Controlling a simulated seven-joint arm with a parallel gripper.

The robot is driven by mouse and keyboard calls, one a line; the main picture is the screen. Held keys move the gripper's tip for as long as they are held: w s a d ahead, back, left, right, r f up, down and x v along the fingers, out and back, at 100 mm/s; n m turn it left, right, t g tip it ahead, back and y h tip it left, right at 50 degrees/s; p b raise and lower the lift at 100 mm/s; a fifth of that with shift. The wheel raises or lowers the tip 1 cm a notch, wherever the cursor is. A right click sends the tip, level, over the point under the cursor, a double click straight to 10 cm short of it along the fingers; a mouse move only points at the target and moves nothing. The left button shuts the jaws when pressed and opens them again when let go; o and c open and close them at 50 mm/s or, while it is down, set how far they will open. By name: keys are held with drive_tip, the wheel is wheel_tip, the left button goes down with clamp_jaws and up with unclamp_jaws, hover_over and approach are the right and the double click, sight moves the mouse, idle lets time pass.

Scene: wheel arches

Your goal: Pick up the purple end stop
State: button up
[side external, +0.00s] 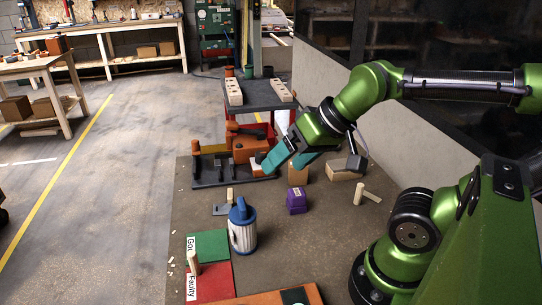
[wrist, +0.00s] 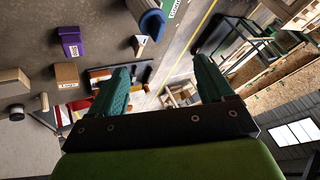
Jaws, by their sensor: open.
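The purple end stop (side external: 297,201) stands on the work table, right of the blue-and-white container and in front of a brown block. It also shows in the wrist view (wrist: 70,40), at the upper left. My gripper (side external: 281,161) is above the table, behind and above the end stop and clear of it. In the wrist view its two teal fingers (wrist: 158,78) are spread wide with nothing between them.
A blue-and-white container (side external: 242,230), a green mat (side external: 209,245) and a red mat (side external: 213,283) lie at the front left. A brown block (side external: 298,175) and a wooden mallet-like piece (side external: 361,192) stand near the end stop. An orange machine (side external: 246,143) stands behind.

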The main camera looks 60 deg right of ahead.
wheel_tip(320, 180, down, 2)
drive_tip(key=w+d+m+g, duration=0.1)
drive_tip(key=w+d, duration=0.1)
drive_tip(key=d, duration=0.1)
drive_tip(key=n+g+h, duration=0.2)
drive_tip(key=n+g, duration=0.4)
drive_tip(key=n, duration=0.8)
hover_over(297, 192)
wheel_tip(297, 192, down, 6)
wheel_tip(297, 192, down, 11)
drive_tip(key=shift+w+d+r, duration=0.15)
wheel_tip(297, 192, down, 5)
drive_tip(key=shift+f, duration=0.1)
drive_tip(key=c, duration=1.2)
